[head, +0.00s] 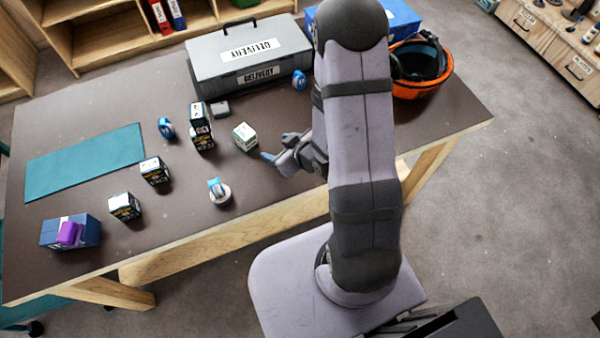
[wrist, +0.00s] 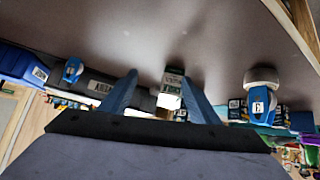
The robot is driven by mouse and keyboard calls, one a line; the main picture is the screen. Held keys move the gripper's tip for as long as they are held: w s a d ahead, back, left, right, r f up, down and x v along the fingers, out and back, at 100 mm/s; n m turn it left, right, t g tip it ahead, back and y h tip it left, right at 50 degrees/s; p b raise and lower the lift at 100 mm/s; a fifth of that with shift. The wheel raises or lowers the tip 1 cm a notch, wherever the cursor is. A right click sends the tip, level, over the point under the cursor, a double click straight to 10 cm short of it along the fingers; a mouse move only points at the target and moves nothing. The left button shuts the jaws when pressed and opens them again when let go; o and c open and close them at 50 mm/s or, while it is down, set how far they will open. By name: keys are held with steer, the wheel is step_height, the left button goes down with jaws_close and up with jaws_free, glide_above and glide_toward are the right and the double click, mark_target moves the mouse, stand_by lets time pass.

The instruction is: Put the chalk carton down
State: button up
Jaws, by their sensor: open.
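A small white carton with green markings, apparently the chalk carton (head: 244,136), stands on the dark brown table, near its middle. Its lettering is too small to read. My gripper (head: 268,157) is low over the table, just right of and nearer than the carton. In the wrist view, which shows the table at the top, the carton (wrist: 172,88) appears beyond my two blue fingers (wrist: 159,80). The fingers are spread, with nothing held between them.
Several dark-and-white boxes (head: 154,170) stand to the left, two of them stacked (head: 201,128). A blue-and-white round item (head: 219,192) sits nearer the front.

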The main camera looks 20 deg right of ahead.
steer(key=shift+s+d+r+m+g+h, duration=0.2)
steer(key=shift+s+d+r+g+h, duration=0.1)
steer(key=shift+d+r+g+h, duration=0.2)
steer(key=shift+s+d+r+m+g+h, duration=0.2)
steer(key=shift+s+d+r+g+h, duration=0.15)
steer(key=shift+d, duration=0.25)
steer(key=s+a+r+m+g, duration=0.1)
steer(key=s+r+m+g, duration=0.1)
steer(key=s+r, duration=0.3)
steer(key=s+a+r+m+g+h, duration=0.1)
steer(key=s+r+g, duration=0.3)
steer(key=s, duration=0.6)
steer(key=shift+s+a+r+m+g, duration=0.2)
steer(key=shift+r+m+g, duration=0.25)
steer(key=shift+g, duration=0.2)
